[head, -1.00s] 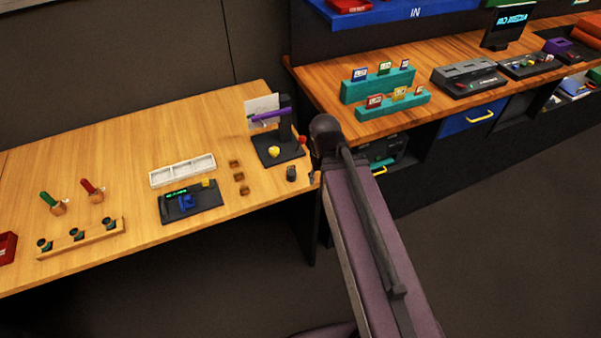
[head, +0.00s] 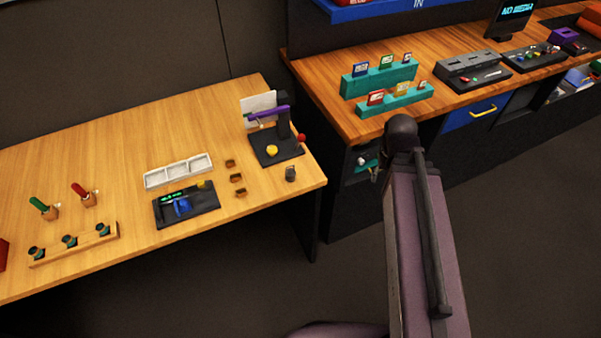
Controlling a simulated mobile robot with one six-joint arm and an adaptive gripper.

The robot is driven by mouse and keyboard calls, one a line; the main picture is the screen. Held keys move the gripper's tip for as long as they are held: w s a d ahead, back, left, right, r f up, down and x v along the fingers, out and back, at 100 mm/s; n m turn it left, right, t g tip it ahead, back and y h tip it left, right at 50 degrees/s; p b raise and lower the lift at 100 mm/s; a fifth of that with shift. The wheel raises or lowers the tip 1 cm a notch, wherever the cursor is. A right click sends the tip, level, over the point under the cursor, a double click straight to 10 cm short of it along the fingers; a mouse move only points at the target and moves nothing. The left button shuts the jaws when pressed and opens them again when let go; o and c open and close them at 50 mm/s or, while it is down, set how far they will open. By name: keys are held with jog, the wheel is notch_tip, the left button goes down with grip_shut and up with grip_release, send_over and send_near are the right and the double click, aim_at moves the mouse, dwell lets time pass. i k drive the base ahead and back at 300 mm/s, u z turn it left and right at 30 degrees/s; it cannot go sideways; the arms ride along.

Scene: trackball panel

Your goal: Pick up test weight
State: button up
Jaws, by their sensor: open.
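The likely test weight is a small dark grey, upright piece (head: 290,174) near the right front corner of the light wooden table (head: 110,130). It stands just in front of the black stand with the purple arm. My arm reaches up from the bottom right, with its dark joint in front of the second bench. Only a small tip of my gripper (head: 374,172) shows left of that joint, well to the right of the grey piece and apart from it. The rest of my gripper is hidden behind the arm. I see nothing held.
The black stand (head: 275,148) carries a yellow knob and a red ball. Small brown blocks (head: 236,178), a white tray (head: 178,171) and a black panel with a green display (head: 187,204) lie to the left. The darker bench (head: 430,105) holds teal card racks (head: 379,79).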

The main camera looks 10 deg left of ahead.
aim_at(290, 174)
jog(key=z, duration=0.15)
jog(key=k, duration=1.7)
jog(key=u, duration=0.5)
jog(key=i, duration=1.05)
jog(key=u, duration=0.05)
